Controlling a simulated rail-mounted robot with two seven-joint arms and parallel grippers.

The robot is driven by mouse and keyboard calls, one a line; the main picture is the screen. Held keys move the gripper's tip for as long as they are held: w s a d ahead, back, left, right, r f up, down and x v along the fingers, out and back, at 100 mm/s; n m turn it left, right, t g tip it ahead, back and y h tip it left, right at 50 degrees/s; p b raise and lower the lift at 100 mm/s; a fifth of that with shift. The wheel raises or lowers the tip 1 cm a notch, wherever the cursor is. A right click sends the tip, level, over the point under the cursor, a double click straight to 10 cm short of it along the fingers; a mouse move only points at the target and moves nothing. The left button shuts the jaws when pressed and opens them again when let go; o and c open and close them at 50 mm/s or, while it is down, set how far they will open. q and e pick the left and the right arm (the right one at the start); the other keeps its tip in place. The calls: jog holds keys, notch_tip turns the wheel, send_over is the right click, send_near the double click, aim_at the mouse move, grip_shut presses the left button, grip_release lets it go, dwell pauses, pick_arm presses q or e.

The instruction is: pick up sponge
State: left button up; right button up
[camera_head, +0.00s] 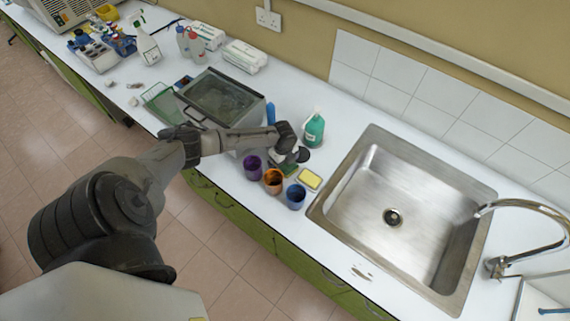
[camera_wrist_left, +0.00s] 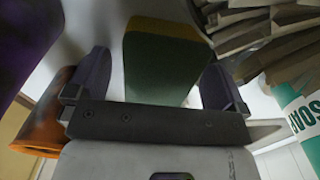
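A green piece (camera_head: 288,169), which looks like a second sponge, is partly hidden under my left gripper (camera_head: 293,158). In the left wrist view, a dark green sponge with a yellow-brown edge (camera_wrist_left: 160,68) shows between the two spread fingers of my left gripper (camera_wrist_left: 155,80). Gaps show between the sponge and the fingers, so the gripper is open and does not hold it. I cannot tell how far the sponge is from the fingertips. My right gripper is not in view.
Purple (camera_head: 252,166), orange (camera_head: 273,181) and blue (camera_head: 295,196) cups stand along the counter's front edge. A green soap bottle (camera_head: 314,131) stands behind the gripper. A steel sink (camera_head: 360,170) is to the right, and a glass-lidded box (camera_head: 222,97) to the left.

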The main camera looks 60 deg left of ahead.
pick_arm(q)
jog(key=c, duration=1)
jog(key=shift+o, duration=0.2)
jog(key=shift+r, duration=0.1)
notch_tip(320, 180, up, 18)
dwell(0.3)
jog(key=o, duration=0.4)
jog(key=c, duration=0.3)
